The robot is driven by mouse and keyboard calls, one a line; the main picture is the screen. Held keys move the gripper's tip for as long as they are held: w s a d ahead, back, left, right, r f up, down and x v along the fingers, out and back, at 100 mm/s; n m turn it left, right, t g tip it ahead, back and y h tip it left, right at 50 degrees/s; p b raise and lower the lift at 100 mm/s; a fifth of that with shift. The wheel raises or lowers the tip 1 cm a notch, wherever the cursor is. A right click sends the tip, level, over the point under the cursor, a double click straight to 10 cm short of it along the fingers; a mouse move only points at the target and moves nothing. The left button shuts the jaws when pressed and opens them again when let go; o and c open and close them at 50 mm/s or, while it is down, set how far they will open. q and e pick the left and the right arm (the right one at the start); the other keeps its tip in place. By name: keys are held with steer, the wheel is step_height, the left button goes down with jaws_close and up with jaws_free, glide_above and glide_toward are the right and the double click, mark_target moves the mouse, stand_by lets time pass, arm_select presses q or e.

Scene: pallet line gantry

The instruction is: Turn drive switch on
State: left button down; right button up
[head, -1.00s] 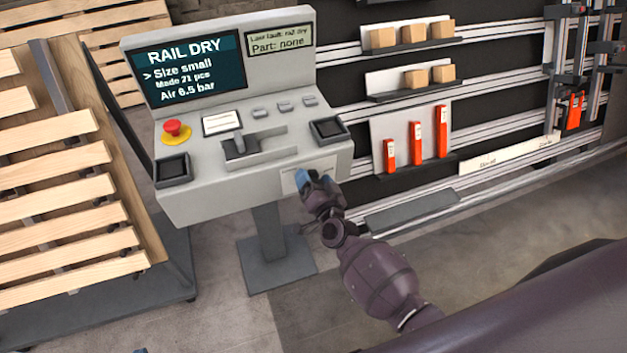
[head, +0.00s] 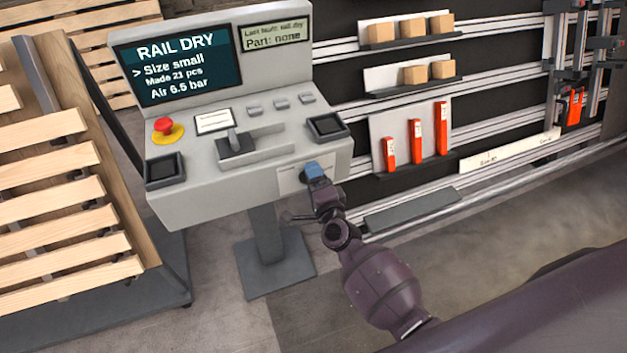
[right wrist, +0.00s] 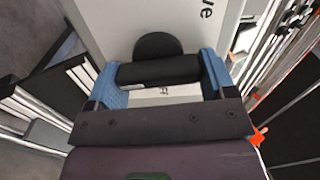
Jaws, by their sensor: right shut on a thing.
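The drive switch (right wrist: 160,70) is a black knob with a round base on a white plate, seen in the right wrist view. Part of the plate's lettering shows, "ve" above and what looks like "FF" beside the knob. My right gripper (right wrist: 165,80) has its blue fingers on both sides of the knob and is shut on it. In the head view my right gripper (head: 315,172) is at the front face of the grey console (head: 210,200), over a pale label plate (head: 290,180), and hides the switch. My left gripper is not in view.
The console carries a screen (head: 176,68) reading "RAIL DRY", a red mushroom button (head: 164,127) and a lever (head: 234,140). A slatted wooden pallet (head: 60,210) stands at left. Rails with shelves of boxes (head: 412,75) and red parts (head: 415,140) are behind at right.

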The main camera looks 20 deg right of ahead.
steer(key=shift+m, duration=0.6)
steer(key=o, duration=0.9)
steer(key=s, duration=1.1)
steer(key=shift+d, duration=0.2)
steer(key=shift+w, duration=0.1)
